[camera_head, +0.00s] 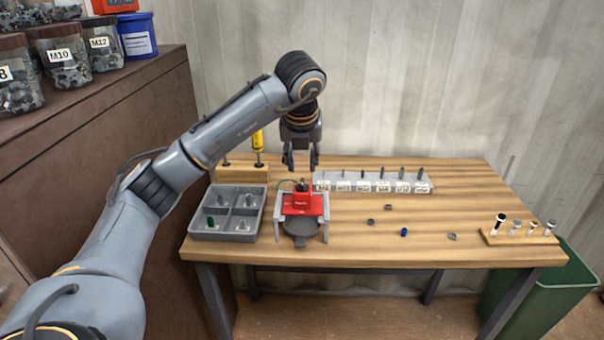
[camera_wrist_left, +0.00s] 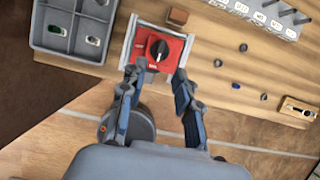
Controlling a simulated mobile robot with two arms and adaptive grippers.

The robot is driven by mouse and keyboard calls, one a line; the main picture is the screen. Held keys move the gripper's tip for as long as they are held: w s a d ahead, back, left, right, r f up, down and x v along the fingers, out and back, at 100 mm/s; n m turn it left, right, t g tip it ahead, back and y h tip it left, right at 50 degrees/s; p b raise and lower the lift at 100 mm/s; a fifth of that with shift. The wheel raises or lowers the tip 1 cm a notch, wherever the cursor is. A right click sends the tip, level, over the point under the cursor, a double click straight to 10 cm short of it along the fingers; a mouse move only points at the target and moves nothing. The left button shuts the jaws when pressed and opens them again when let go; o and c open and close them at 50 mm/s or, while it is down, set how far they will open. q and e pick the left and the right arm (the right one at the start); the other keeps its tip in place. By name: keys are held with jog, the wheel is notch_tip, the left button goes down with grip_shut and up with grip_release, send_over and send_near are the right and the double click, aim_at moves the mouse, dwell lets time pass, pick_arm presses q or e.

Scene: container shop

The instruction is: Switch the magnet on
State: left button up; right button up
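The magnet is a red box (camera_head: 302,204) on a grey stand (camera_head: 325,226), with a dark round dish (camera_head: 300,240) below it. In the left wrist view the red box (camera_wrist_left: 143,65) carries a black rotary knob (camera_wrist_left: 160,50) with a pale pointer line. Its printed labels are too small to read. My left gripper (camera_head: 301,166) hangs above and behind the box, pointing down. In the left wrist view its fingers (camera_wrist_left: 158,78) are spread, empty, and appear on either side of the knob's near side, apart from it. My right gripper is not in view.
A grey divided tray (camera_head: 228,236) with small parts stands left of the magnet. A labelled rack of bolts (camera_head: 375,187) stands behind and to the right. Loose nuts lie on the wooden table (camera_head: 400,255). A small wooden holder (camera_head: 518,239) is at the right edge, near a green bin (camera_head: 545,290).

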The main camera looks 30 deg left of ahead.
pick_arm(q)
jog(key=v, duration=0.5)
jog(key=shift+d, duration=0.1)
dwell(0.4)
